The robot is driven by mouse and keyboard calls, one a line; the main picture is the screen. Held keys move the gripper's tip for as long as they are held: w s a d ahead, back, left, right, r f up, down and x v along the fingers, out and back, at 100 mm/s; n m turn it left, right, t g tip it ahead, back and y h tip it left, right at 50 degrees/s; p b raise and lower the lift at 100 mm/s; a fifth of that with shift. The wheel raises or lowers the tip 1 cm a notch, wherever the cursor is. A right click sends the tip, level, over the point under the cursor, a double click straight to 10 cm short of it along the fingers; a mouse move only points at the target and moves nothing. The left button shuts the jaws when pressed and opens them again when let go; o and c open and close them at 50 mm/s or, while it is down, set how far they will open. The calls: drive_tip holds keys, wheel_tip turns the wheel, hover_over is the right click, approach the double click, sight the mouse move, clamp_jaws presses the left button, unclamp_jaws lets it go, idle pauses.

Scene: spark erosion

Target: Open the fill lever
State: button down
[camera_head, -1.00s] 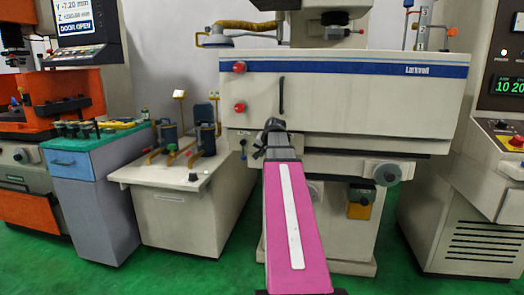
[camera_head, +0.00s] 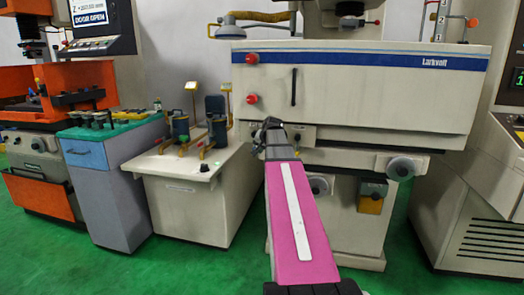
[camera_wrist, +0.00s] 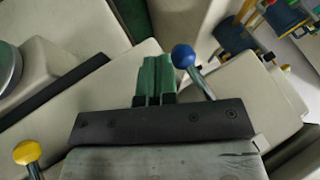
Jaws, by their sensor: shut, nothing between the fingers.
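In the wrist view a lever with a blue ball knob (camera_wrist: 183,55) stands just right of my fingers, its pale rod running down behind the dark gripper bar. A second lever with a yellow ball knob (camera_wrist: 25,152) is at the lower left. No label shows which one is the fill lever. My gripper (camera_wrist: 156,58) is shut and empty, its green fingers side by side. The knob looks very close to the right finger; I cannot tell whether they touch. In the head view my gripper (camera_head: 268,125) is in front of the Larkvolt machine's tank (camera_head: 390,95), below the tank's front; neither ball knob is clearly seen there.
Two red knobs (camera_head: 252,58) and a dark vertical handle (camera_head: 294,87) are on the tank front. A cream bench (camera_head: 180,205) with small fixtures stands to the left. A grey round knob (camera_head: 401,168) sticks out at the lower right. Green floor is clear in front.

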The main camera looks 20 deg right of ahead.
drive_tip(key=shift+w+a+f+y, duration=0.15)
drive_tip(key=shift+a+y, duration=0.1)
drive_tip(key=shift+y, duration=0.15)
drive_tip(key=w+a+m+t+y, duration=0.4)
drive_tip(key=a+t+y, duration=0.1)
drive_tip(key=t, duration=0.3)
drive_tip(key=shift+r+y, duration=0.3)
drive_tip(key=shift+y, duration=0.3)
idle(0.4)
drive_tip(key=shift+a, duration=0.15)
drive_tip(key=shift+s, duration=0.1)
drive_tip(key=s+d+f, duration=0.3)
drive_tip(key=s+d, duration=0.2)
drive_tip(key=s, duration=0.5)
drive_tip(key=shift+s+d, duration=0.2)
drive_tip(key=shift+d, duration=0.1)
